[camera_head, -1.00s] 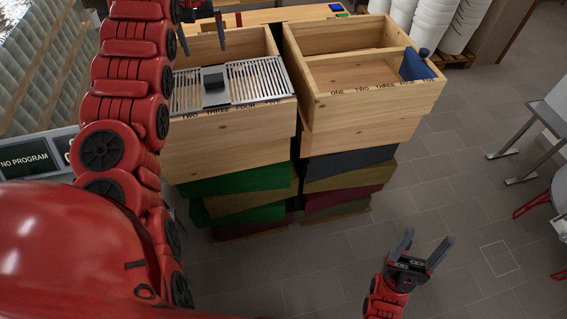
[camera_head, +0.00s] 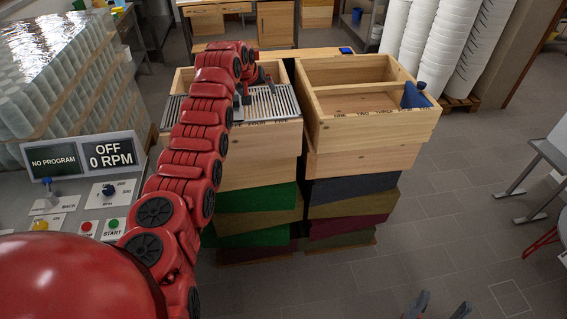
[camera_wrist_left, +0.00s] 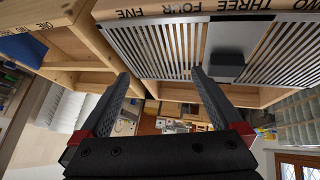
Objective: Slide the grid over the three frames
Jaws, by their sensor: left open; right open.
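The grid (camera_head: 278,104) is a slotted metal plate with a dark block (camera_wrist_left: 228,66) on its solid middle strip. My left gripper (camera_head: 257,90) is open and empty above the grid. In the left wrist view, its fingers (camera_wrist_left: 162,80) point toward the grid, and the block is just beyond the right fingertip, not between the fingers. My right gripper (camera_head: 440,305) is open, low at the bottom edge, away from the boxes. I cannot make out the three frames.
A second open wooden box (camera_head: 365,130) stands close on the right, with a blue object (camera_head: 414,96) at its right corner. Both top coloured stacks. A control panel (camera_head: 82,158) reading OFF is at left. White tubs (camera_head: 450,40) stand behind.

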